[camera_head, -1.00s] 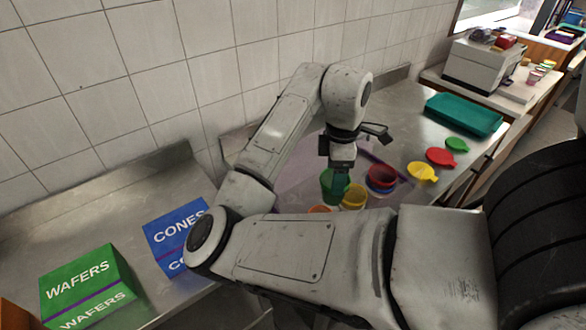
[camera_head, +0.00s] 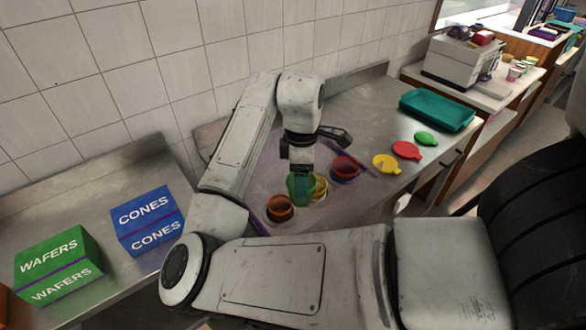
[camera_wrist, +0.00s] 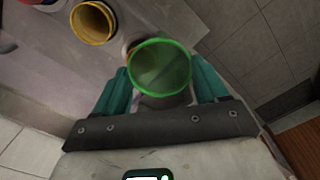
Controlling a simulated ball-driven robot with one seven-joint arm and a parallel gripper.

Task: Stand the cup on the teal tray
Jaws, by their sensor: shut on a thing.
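My gripper (camera_head: 301,176) points down over the counter, its two teal fingers closed on the sides of a green cup (camera_head: 293,190). In the wrist view the green cup (camera_wrist: 160,66) sits between the fingers of my gripper (camera_wrist: 160,84), open rim facing the camera, and looks empty. In the head view it overlaps the yellow cup behind it; I cannot tell how high its base is above the counter. The teal tray (camera_head: 409,102) lies at the far right end of the counter, apart from my gripper, and looks empty.
Near the held cup are an orange-brown cup (camera_head: 280,209), a yellow cup (camera_head: 321,186) and a red cup (camera_head: 345,167). Yellow (camera_head: 386,164), red (camera_head: 406,150) and green (camera_head: 426,138) flat pieces lie before the tray. Tiled wall behind; boxes (camera_head: 147,219) at left.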

